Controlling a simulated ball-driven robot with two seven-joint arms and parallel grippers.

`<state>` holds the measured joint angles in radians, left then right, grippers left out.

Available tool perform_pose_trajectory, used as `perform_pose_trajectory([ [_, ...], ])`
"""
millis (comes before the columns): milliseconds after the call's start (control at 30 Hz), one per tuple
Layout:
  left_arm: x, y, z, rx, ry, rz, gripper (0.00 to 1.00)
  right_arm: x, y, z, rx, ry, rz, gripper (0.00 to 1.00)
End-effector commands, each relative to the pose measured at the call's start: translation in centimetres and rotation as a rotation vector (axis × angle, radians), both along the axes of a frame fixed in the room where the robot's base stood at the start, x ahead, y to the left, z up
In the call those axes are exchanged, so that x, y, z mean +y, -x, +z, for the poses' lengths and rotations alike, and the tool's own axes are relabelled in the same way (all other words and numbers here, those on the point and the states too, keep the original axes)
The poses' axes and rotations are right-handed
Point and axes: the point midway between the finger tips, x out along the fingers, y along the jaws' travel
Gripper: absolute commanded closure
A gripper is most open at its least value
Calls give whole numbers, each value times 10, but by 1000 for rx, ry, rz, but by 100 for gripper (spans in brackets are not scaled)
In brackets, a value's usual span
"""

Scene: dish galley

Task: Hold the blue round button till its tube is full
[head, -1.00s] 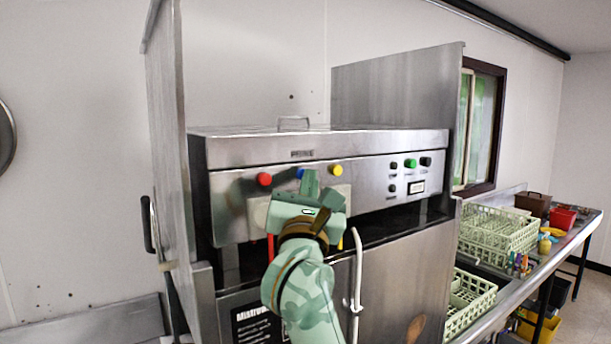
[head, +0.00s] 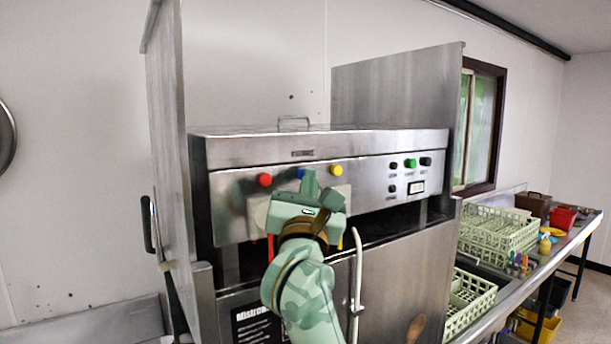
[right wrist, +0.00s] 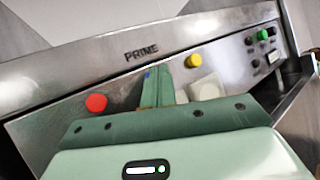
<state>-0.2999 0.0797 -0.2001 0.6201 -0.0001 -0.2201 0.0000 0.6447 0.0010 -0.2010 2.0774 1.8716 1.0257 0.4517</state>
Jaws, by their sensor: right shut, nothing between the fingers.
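The blue round button (head: 301,173) sits on the steel machine's front panel, between the red button (head: 264,180) and the yellow button (head: 336,170). My right gripper (head: 309,181) is shut and empty, with its fingertips at the blue button and covering much of it. I cannot tell for sure whether they press it. In the right wrist view the shut fingers (right wrist: 157,76) point at the panel between the red button (right wrist: 96,103) and the yellow button (right wrist: 194,61). A red tube (head: 270,247) shows below the red button. The blue button's tube is hidden behind my gripper. My left gripper is out of view.
The panel also has a green button (head: 410,163) and several dark knobs at the right. A white handle (head: 357,270) stands up in front of the machine. Pale green racks (head: 497,232) sit on the counter at right.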

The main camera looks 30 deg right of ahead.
Motion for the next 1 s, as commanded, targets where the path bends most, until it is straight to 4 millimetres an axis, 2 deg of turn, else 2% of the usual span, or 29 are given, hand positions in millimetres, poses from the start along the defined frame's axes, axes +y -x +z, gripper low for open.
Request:
perform_pose_trajectory([
  [267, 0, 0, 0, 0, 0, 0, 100, 0, 0, 0, 1, 0, 1, 100],
  [633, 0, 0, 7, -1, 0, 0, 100, -1, 16, 0, 1, 0, 1, 100],
  [1000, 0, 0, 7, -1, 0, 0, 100, -1, 19, 0, 0, 0, 0, 100],
])
